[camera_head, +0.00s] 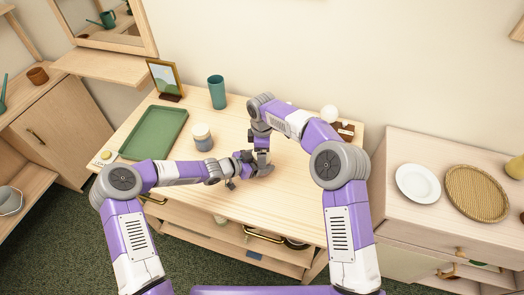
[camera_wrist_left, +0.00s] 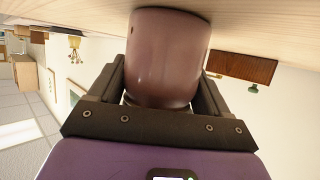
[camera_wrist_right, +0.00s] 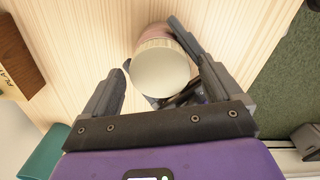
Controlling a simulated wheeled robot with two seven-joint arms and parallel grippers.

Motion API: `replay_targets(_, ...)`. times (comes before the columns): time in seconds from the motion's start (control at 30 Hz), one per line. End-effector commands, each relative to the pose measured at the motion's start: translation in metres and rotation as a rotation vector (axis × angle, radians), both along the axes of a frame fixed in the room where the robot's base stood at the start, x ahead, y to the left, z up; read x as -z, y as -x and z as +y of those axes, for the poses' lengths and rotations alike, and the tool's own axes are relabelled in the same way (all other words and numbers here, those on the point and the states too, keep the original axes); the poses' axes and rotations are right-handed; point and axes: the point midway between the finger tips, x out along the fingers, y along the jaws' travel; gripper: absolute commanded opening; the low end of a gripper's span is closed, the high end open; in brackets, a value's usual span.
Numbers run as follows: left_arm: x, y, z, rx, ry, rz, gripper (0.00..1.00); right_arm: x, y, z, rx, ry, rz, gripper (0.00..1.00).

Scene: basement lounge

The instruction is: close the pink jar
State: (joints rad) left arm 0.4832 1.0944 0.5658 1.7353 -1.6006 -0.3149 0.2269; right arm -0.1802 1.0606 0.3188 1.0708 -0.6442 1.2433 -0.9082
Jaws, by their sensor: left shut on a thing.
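The pink jar (camera_wrist_left: 168,58) stands on the wooden cabinet top. In the left wrist view it fills the space between the fingers of my left gripper (camera_wrist_left: 165,95), which is shut on its body. In the right wrist view the jar's pink side (camera_wrist_right: 154,32) shows below a round cream lid (camera_wrist_right: 160,72), which lies over its mouth. I cannot tell whether the lid is fully seated. My right gripper (camera_wrist_right: 160,85) is open above it, one finger on each side of the lid, with a gap at the left finger. In the head view my left gripper (camera_head: 245,168) and right arm mostly hide the jar.
A grey jar with a pale lid (camera_head: 202,137), a green tray (camera_head: 155,133), a teal cup (camera_head: 217,92) and a picture frame (camera_head: 165,79) stand left of the grippers. A brown block (camera_head: 345,130) is at the back right. The front right cabinet top is clear.

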Motion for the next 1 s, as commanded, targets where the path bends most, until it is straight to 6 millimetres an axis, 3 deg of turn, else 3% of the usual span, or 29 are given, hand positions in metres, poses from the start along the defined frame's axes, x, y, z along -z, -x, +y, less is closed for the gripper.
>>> replay_targets(0.27,-0.001,-0.001,0.001,-0.003,0.001,0.000,0.00,0.004,0.003,0.001,-0.005,0.003,0.011,0.97)
replay_targets(0.63,0.000,0.000,0.000,0.000,0.001,0.000,0.00,-0.039,0.001,0.001,-0.003,0.001,0.005,0.97)
replay_targets(0.9,-0.001,0.000,-0.001,0.001,0.002,-0.001,0.00,-0.043,0.001,0.001,-0.003,0.001,0.004,0.97)
replay_targets(1.0,0.000,0.000,-0.001,0.002,0.002,0.000,0.00,-0.044,0.001,0.001,-0.014,0.001,0.003,0.92)
